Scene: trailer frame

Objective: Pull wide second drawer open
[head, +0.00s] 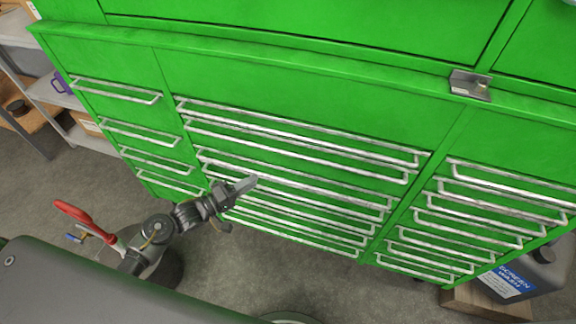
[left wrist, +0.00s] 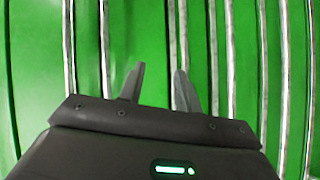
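The green cabinet (head: 300,85) has a middle column of wide drawers with long silver bar handles. The second wide handle (head: 296,150) from the top is clear of my gripper, and the drawers all look shut. My left gripper (head: 243,188) is in front of the wide column, lower than that handle, around the third and fourth handles in the picture. In the left wrist view the two fingers (left wrist: 159,82) are apart with nothing held between them. A handle bar (left wrist: 173,40) runs behind the right finger; whether they touch cannot be told. My right gripper is not in view.
Narrower drawers with handles stand left (head: 118,90) and right (head: 510,185) of the wide column. A small metal object (head: 470,85) sits on the upper ledge. A screen wash container (head: 530,275) stands at lower right, a red-handled tool (head: 75,215) at lower left, shelving (head: 50,92) at left.

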